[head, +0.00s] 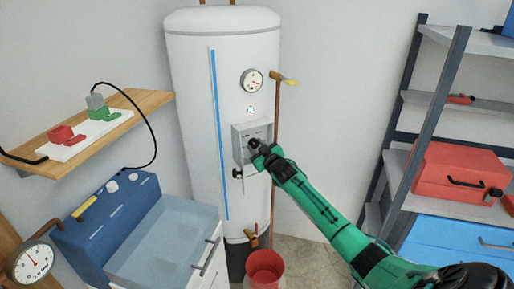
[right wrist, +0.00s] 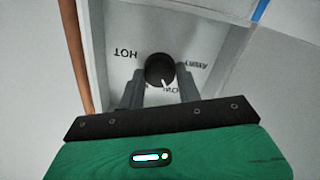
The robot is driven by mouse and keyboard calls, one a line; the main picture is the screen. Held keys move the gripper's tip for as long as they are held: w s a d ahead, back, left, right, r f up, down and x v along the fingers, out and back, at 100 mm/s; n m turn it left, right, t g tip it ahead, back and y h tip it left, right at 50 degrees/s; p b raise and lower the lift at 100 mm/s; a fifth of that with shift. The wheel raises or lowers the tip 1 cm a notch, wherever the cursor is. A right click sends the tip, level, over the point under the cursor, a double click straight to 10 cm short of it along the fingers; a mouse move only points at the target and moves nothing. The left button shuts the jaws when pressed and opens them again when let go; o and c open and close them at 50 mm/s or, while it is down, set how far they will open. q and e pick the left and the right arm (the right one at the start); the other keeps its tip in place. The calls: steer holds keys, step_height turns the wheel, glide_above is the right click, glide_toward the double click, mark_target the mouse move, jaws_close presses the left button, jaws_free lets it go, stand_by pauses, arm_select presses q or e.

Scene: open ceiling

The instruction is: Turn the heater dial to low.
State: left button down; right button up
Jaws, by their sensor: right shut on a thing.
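The heater is a tall white tank (head: 190,110) at the middle of the head view. A grey control box (head: 241,131) on its front holds the dial, small and mostly hidden there by my right gripper (head: 259,149). In the right wrist view the dial is a round black knob (right wrist: 160,67) with a white pointer line. My right gripper (right wrist: 160,90) is shut on the knob, a finger on each side. The pointer slants down and slightly right, towards a label partly hidden near the fingers.
A copper pipe (head: 276,150) runs beside the tank, with a red bucket (head: 265,268) below. A wooden shelf (head: 150,100) and a blue-backed sink unit (head: 115,205) stand left. A rack with a red toolbox (head: 450,180) stands right.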

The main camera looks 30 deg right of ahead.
steer(key=o, duration=1)
steer(key=shift+f, duration=0.1)
steer(key=shift+s+f, duration=0.1)
steer(key=shift+s, duration=0.45)
steer(key=s+b, duration=0.1)
steer(key=s, duration=0.3)
steer(key=s+b, duration=0.1)
steer(key=s, duration=0.3)
steer(key=s+a+b, duration=0.1)
steer(key=s, duration=0.3)
steer(key=shift+s, duration=0.35)
